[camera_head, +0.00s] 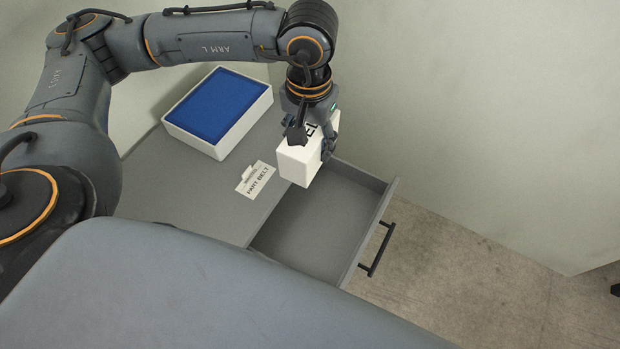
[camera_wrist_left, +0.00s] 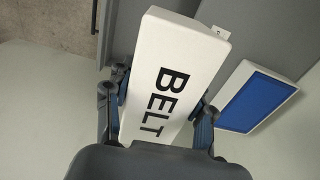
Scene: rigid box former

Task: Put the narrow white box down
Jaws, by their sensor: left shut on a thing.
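The narrow white box (camera_head: 300,164) carries black lettering that reads "BELT" in the left wrist view (camera_wrist_left: 168,78). My left gripper (camera_head: 311,135) is shut on the box; its fingers lie along both sides of it in the left wrist view (camera_wrist_left: 158,112). In the head view the box appears over the inner edge of an open drawer (camera_head: 318,222), close to the cabinet top. I cannot tell its exact height. The visible drawer floor is bare. My right gripper is not in view.
A white tray with a blue inside (camera_head: 169,127) stands on the grey cabinet top (camera_head: 190,185). A "PART BELT" label (camera_head: 256,180) lies near the drawer side. The drawer has a black handle (camera_head: 378,250). Walls stand behind; open floor (camera_head: 470,280) lies to the right.

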